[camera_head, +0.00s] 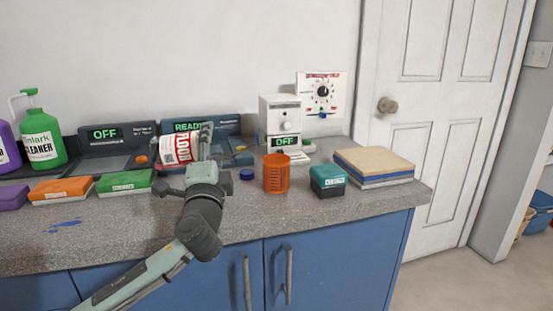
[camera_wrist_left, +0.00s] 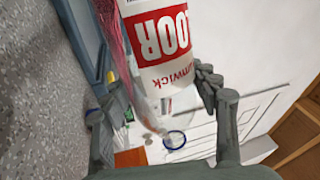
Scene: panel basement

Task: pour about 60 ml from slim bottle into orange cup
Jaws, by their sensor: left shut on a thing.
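The slim bottle (camera_head: 176,150), with a red and white label, is held well off upright by my left gripper (camera_head: 198,160). In the left wrist view the bottle (camera_wrist_left: 160,40) lies between the fingers of the left gripper (camera_wrist_left: 160,110). Its clear end shows beyond the label, with a blue ring (camera_wrist_left: 174,140) near it; I cannot see any liquid flowing. The orange cup (camera_head: 276,174) stands upright on the counter, right of the gripper and apart from the bottle. An orange patch, likely the cup, shows in the wrist view (camera_wrist_left: 130,158). My right gripper is not in view.
A blue cap (camera_head: 247,174) lies left of the cup. A teal box (camera_head: 328,180) and a stacked board pile (camera_head: 374,166) stand to its right. A white device (camera_head: 281,118) stands behind. Green (camera_head: 41,139) and purple bottles are at far left. The counter's front edge is clear.

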